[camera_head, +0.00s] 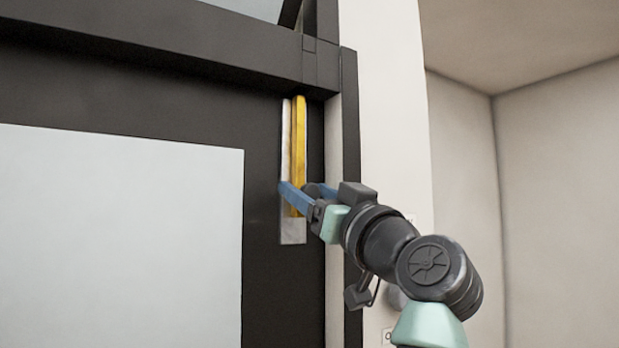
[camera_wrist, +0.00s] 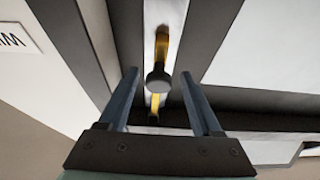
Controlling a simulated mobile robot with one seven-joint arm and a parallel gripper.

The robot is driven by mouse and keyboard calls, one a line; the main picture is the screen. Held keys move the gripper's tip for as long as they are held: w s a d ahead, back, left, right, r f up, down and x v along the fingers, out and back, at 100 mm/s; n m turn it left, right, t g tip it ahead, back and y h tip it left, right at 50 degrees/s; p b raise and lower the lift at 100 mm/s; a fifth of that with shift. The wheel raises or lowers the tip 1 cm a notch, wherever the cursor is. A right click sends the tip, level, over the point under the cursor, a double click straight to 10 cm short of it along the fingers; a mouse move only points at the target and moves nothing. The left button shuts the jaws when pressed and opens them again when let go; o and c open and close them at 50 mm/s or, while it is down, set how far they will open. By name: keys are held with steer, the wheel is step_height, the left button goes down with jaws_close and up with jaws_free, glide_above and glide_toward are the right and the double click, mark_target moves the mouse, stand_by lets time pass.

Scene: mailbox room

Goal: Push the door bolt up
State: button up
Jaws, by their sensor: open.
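The door bolt is a long yellow bar (camera_head: 299,140) on a pale metal plate (camera_head: 292,232), upright near the top right edge of the dark door. In the wrist view the bolt (camera_wrist: 161,48) carries a round dark knob (camera_wrist: 158,80). My gripper (camera_head: 297,187) is at the lower part of the bolt, its blue fingers spread. In the wrist view my gripper (camera_wrist: 160,74) is open, with the knob between the fingertips and a visible gap on each side. The knob is hidden in the head view.
The dark door (camera_head: 262,240) has a large pale panel (camera_head: 120,235) at left. A dark frame beam (camera_head: 180,45) runs above the bolt. A white wall (camera_head: 385,90) is to the right, with a sign (camera_wrist: 18,38) in the wrist view.

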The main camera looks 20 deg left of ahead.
steer(key=shift+w, duration=0.25)
steer(key=shift+s, duration=0.15)
steer(key=c, duration=0.3)
jaws_close()
stand_by(0.8)
